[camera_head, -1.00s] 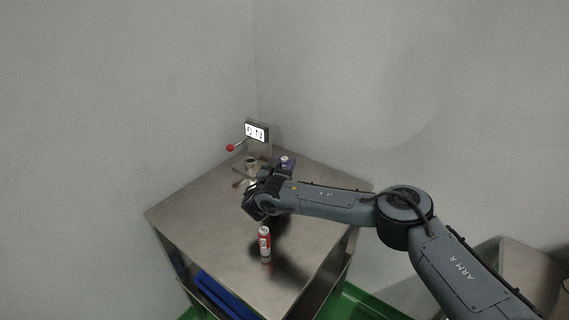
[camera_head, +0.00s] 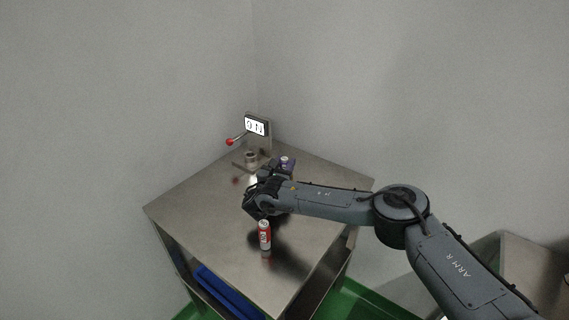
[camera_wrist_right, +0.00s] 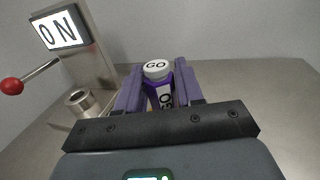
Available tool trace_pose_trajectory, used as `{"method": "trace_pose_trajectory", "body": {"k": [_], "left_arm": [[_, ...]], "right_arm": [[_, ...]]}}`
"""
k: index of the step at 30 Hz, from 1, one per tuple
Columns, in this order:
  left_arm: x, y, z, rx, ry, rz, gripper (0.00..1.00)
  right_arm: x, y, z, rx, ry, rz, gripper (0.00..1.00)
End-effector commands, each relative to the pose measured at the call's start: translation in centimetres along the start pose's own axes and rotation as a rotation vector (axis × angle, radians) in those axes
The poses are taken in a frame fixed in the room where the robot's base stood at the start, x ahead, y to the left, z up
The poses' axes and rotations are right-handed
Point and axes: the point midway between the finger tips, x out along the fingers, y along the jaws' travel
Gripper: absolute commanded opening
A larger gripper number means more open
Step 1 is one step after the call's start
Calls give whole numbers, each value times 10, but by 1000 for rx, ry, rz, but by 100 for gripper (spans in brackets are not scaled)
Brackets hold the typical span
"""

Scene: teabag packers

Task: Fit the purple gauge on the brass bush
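The purple gauge (camera_wrist_right: 154,91), with a pale round cap marked GO, stands between the two fingers of my right gripper (camera_wrist_right: 160,88). The fingers appear to press on its sides. In the head view, the gauge (camera_head: 286,162) shows just beyond my right wrist. The bush (camera_wrist_right: 80,101) is a short, hollow, dull metal cylinder at the foot of the stand, left of the gripper and apart from the gauge. In the head view, the bush (camera_head: 251,157) is clear of my arm. My left gripper is not in view.
A metal stand (camera_wrist_right: 91,62) behind the bush bears a sign (camera_head: 255,125) reading ON and a red-knobbed lever (camera_head: 230,142). A red and white can (camera_head: 264,236) stands upright near the table's front. The steel table (camera_head: 205,206) is bare at left.

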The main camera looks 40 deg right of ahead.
Motion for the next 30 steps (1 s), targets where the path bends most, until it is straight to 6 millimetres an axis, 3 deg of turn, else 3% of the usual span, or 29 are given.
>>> {"method": "trace_pose_trajectory", "body": {"k": [1, 5, 17, 26, 30], "left_arm": [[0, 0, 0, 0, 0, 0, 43], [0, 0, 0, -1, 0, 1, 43], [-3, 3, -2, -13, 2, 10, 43], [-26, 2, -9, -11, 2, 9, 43], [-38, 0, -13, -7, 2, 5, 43]], "right_arm": [[0, 0, 1, 1, 0, 0, 44], [0, 0, 1, 1, 0, 0, 64], [0, 0, 6, 1, 0, 0, 65], [1, -1, 51, 4, 0, 0, 65], [1, -29, 62, 1, 0, -2, 65]]}}
